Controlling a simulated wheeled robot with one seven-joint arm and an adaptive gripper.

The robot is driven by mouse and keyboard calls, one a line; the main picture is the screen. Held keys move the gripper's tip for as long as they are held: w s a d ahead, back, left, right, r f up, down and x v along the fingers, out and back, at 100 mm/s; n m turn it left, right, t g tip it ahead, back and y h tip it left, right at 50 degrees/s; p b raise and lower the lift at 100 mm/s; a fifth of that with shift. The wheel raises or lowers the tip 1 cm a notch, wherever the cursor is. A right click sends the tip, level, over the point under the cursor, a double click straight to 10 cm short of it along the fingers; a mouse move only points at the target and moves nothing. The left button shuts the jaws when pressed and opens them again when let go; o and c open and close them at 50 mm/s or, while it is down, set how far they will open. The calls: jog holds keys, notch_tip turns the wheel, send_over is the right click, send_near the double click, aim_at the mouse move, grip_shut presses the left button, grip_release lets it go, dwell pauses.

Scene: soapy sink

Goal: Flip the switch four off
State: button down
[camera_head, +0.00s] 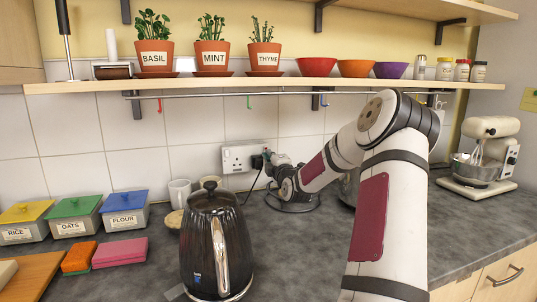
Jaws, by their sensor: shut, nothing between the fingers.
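A white double wall socket with switches (236,158) is on the tiled wall behind the black kettle. A black plug (257,163) sits at its right side with a cable hanging down. The switches are too small to read, and I cannot tell which is switch four or how it is set. My gripper (268,156) is shut and empty, close to the right end of the socket. It hides part of that end. I cannot tell whether the fingertips touch the socket.
The black kettle (212,250) stands in front, with two light mugs (180,193) behind it. Lidded boxes (124,209) and sponges (120,252) are on the left. A stand mixer (485,155) stands at right. A shelf (270,83) with potted herbs and bowls runs above.

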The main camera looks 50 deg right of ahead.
jog(key=shift+x, duration=0.8)
jog(key=shift+w, duration=0.15)
